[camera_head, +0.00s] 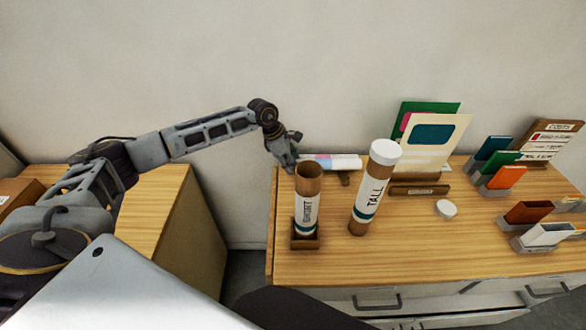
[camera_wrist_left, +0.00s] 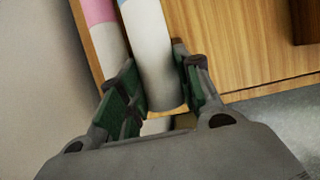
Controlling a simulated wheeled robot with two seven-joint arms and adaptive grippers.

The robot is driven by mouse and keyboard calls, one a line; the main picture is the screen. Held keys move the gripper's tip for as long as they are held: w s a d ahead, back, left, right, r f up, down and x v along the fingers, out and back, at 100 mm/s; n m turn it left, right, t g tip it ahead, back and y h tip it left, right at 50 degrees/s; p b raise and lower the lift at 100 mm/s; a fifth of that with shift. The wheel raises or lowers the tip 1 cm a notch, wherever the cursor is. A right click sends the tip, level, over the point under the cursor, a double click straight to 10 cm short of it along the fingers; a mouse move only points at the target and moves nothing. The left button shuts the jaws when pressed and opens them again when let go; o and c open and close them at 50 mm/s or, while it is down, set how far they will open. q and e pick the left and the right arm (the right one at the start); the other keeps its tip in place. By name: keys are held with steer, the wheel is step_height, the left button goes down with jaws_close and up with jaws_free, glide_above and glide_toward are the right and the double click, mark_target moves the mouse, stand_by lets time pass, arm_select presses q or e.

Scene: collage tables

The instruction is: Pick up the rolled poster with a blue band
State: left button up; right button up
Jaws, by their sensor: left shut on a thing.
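The rolled poster with a blue band (camera_wrist_left: 152,55) is a white roll with a pale blue band near the top of the left wrist view. My left gripper (camera_wrist_left: 156,72) has a finger on each side of it near its end and is shut on it. A second white roll with a pink band (camera_wrist_left: 103,25) lies close beside it on the left. In the head view the rolls (camera_head: 347,162) lie at the table's back left, and my left gripper (camera_head: 288,160) is at their left end, partly hiding it. My right gripper is not in view.
An open brown tube (camera_head: 307,210) stands in a wooden holder in front of the rolls. A capped tube labelled TALL (camera_head: 370,195) stands to its right. A white round lid (camera_head: 446,208), folders (camera_head: 436,140) and card holders (camera_head: 508,178) fill the right side. The front middle of the table (camera_head: 410,250) is clear.

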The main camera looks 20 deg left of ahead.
arm_select(q)
steer(key=shift+r+b, duration=0.6)
steer(key=shift+r, duration=2.75)
steer(key=shift+a, duration=0.1)
